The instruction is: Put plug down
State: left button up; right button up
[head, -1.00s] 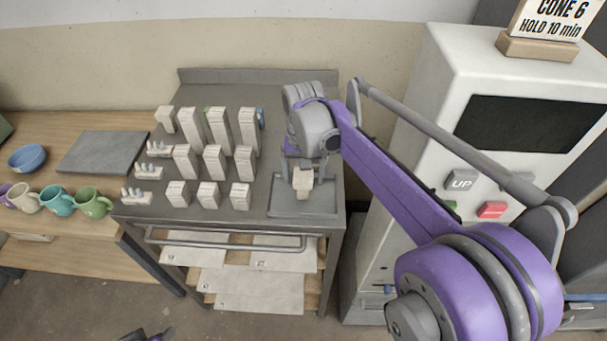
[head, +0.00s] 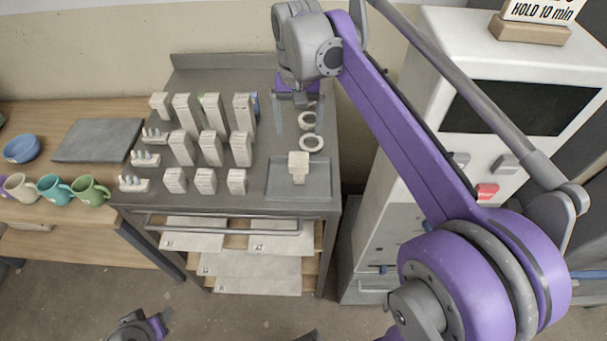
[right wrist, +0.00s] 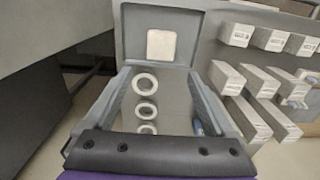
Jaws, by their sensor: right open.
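The pale cream plug (head: 298,167) stands on the grey tray (head: 283,190) at the right front of the dark table. In the right wrist view the plug (right wrist: 161,45) shows as a pale square on the tray (right wrist: 135,20). My right gripper (head: 298,115) is above the table behind the tray, apart from the plug. Its fingers are spread and nothing is between them; the open jaws also show in the right wrist view (right wrist: 167,100). Part of my left arm shows at the bottom edge, but no left fingers can be made out.
White rings (head: 312,142) lie on the table behind the tray. Several pale upright blocks (head: 213,148) stand in rows to the left, with small peg holders (head: 145,159) beside them. A white kiln (head: 510,70) stands at the right. Mugs (head: 90,190) stand on the wooden bench.

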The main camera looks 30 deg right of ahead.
jog(key=s+a+f+n+t, duration=0.2)
jog(key=s+a+f+n, duration=0.1)
jog(key=s+f, duration=0.5)
jog(key=s+a+f+n+t, duration=0.3)
jog(key=s+a+f, duration=0.1)
jog(key=s+f, duration=0.5)
jog(key=shift+a+f, duration=0.3)
jog(key=shift+f, duration=0.05)
